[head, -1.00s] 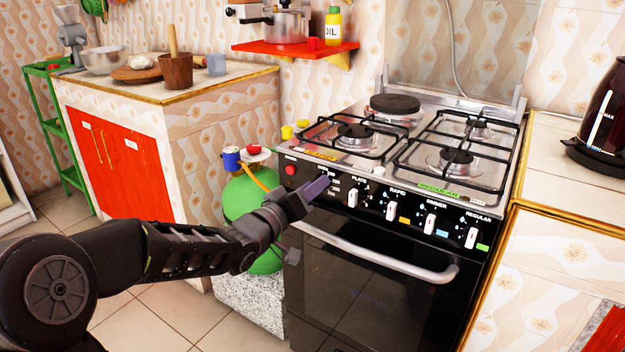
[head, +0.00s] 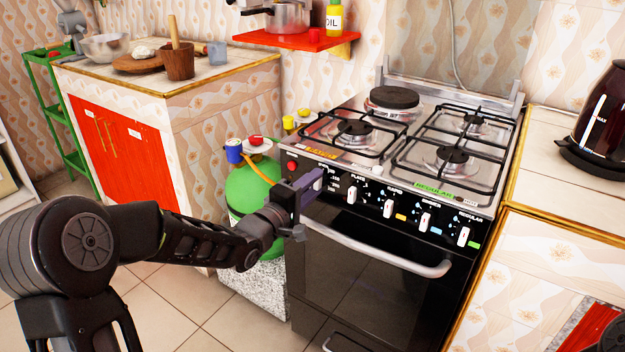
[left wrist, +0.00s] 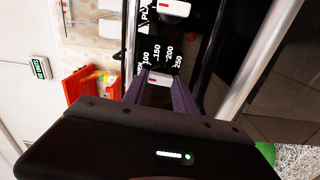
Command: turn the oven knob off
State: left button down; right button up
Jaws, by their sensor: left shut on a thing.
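The oven knob (left wrist: 160,78) is white with a red mark. It sits between the two purple fingers of my left gripper (left wrist: 163,92) in the left wrist view, with the printed numbers 100 to 250 around it. In the head view my left gripper (head: 309,188) is at the left end of the black control panel of the stove (head: 340,255), shut on the knob and partly covering it. The knob's exact angle is hard to read. My right gripper is in neither view.
Several other white knobs, the nearest under the PLATE label (head: 352,195), run to the right along the panel. The oven door handle (head: 375,252) is just below. A green gas bottle (head: 247,190) stands left of the stove. A kettle (head: 600,120) stands on the right counter.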

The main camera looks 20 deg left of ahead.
pick_arm(q)
jog(key=shift+n, duration=0.5)
jog(key=c, duration=1)
grip_release()
jog(key=p+v, duration=0.1)
jog(key=v, duration=0.7)
